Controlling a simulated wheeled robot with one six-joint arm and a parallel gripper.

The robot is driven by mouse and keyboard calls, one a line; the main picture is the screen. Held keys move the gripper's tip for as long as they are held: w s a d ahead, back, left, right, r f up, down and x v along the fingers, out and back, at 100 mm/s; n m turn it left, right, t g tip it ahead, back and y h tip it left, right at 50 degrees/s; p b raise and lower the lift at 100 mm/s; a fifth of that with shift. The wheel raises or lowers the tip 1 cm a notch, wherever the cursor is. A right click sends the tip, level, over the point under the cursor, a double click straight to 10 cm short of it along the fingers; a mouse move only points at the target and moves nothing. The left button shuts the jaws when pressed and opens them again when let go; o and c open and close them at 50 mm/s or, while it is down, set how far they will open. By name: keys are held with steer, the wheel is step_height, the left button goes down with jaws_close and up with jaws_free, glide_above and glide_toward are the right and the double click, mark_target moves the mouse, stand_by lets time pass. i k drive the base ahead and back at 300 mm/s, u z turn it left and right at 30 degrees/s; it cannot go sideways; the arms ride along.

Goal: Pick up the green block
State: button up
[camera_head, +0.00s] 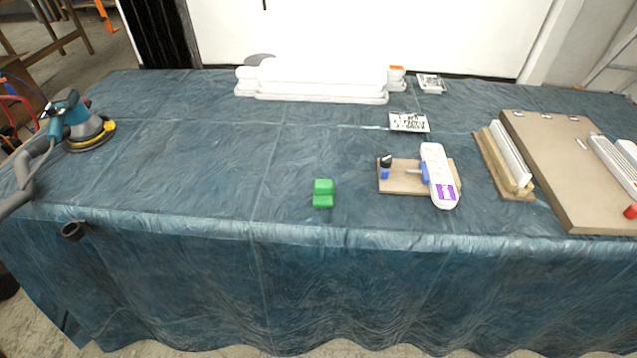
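The green block (323,193) sits on the table, a little left of the small wooden board and back from the front edge. It shows a lighter top face and a darker front face, with clear cloth around it. Nothing covers it. My gripper is not in view in the head camera.
The table (230,170) has a wrinkled blue cover. A small board (395,186) with a white bottle-like item (440,176) lies right of the block. A large brown board (570,180) is far right. A sander (78,125) stands at left, white pieces (320,78) at back.

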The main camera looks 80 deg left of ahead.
mark_target(324, 189)
steer(key=u, duration=1.75)
steer(key=k, duration=0.55)
steer(key=u, duration=0.45)
steer(key=i, duration=0.4)
steer(key=u, duration=0.3)
